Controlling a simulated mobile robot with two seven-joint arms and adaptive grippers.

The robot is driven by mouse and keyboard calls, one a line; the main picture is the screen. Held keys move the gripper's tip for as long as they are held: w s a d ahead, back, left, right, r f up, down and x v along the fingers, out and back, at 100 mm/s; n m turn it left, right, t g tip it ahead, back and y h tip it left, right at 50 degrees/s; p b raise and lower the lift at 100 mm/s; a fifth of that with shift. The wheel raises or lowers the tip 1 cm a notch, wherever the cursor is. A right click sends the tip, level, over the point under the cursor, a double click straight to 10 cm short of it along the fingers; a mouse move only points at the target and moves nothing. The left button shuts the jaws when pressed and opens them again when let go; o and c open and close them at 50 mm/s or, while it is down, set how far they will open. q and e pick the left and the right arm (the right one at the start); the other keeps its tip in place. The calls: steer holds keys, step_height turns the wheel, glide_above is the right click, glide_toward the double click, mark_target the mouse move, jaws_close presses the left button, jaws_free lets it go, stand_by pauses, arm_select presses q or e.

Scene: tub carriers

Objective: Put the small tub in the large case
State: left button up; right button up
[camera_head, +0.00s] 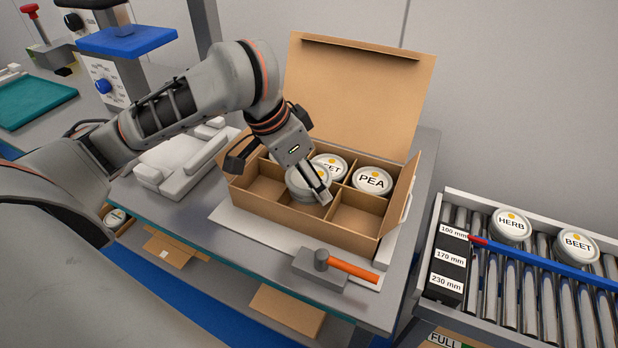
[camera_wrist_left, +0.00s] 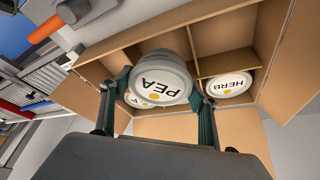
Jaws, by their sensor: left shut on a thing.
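The large case (camera_head: 310,226) is an open brown cardboard box with dividers and a raised lid, on the bench. My left gripper (camera_head: 309,181) is shut on a small grey-white tub (camera_head: 300,187), over the case's middle. In the left wrist view the held tub (camera_wrist_left: 161,78) reads PEA, between the fingers of the gripper (camera_wrist_left: 158,100). Its height above the case floor is unclear. In the back row sit another PEA tub (camera_head: 373,180), a tub reading "EET" (camera_head: 330,166) and a HERB tub (camera_wrist_left: 228,84). The front left and front right compartments look empty. My right gripper is out of view.
A roller conveyor (camera_head: 520,270) at right carries HERB (camera_head: 511,226) and BEET (camera_head: 578,244) tubs. White moulded trays (camera_head: 180,162) lie left of the case. The open lid (camera_head: 358,92) stands behind it.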

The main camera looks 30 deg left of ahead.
arm_select(q)
steer(key=shift+f, duration=0.4)
steer(key=shift+f, duration=0.2)
steer(key=o, duration=1.2)
steer(key=shift+o, duration=0.2)
